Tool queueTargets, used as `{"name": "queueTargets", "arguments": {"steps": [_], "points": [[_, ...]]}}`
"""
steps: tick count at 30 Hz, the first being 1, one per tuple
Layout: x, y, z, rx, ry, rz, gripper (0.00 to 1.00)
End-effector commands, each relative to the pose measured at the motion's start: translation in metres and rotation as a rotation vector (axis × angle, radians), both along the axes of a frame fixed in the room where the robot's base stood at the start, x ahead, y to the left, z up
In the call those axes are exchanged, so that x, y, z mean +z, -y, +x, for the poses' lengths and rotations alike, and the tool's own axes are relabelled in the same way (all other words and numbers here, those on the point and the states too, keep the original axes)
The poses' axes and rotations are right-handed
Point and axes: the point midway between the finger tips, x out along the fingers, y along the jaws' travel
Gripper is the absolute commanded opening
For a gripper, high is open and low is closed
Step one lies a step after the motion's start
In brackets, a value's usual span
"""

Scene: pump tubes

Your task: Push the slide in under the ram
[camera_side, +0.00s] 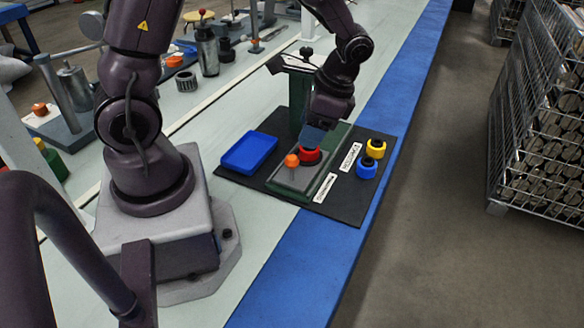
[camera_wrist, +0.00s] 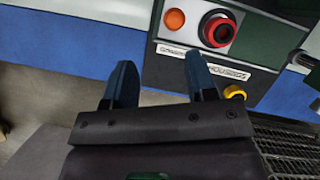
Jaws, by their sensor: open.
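The slide (camera_side: 287,178) is a grey plate on the green bed of a press, with an orange knob (camera_side: 292,160) at its near end. A red ring with a dark centre (camera_side: 309,155) sits on the slide behind the knob. The press's green column (camera_side: 298,95) stands behind; my arm hides part of it, and I cannot make out the ram. My gripper (camera_side: 312,138) is just above the red ring in the side view. In the wrist view its blue fingers (camera_wrist: 158,68) are apart with nothing between them; the knob (camera_wrist: 174,20) and red ring (camera_wrist: 217,31) show beyond them.
A blue tray (camera_side: 249,153) lies left of the press on the black mat (camera_side: 345,207). A yellow ring (camera_side: 376,148) and a blue ring (camera_side: 366,168) are on its right, near white labels (camera_side: 349,157). Tools and canisters stand at the back left. The bench's blue edge is right.

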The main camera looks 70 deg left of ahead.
Motion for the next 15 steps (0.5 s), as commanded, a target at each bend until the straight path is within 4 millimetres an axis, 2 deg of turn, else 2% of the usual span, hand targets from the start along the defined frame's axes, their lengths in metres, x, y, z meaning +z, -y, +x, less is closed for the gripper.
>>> {"name": "queueTargets", "arguments": {"steps": [2,5,11,15], "points": [[-0.013,-0.004,0.006,-0.067,-0.043,-0.005,0.52],[-0.01,-0.009,0.018,-0.17,-0.043,-0.002,0.52],[-0.024,-0.013,0.011,-0.196,-0.056,-0.011,0.52],[-0.049,-0.018,0.002,-0.196,-0.057,-0.011,0.52]]}}
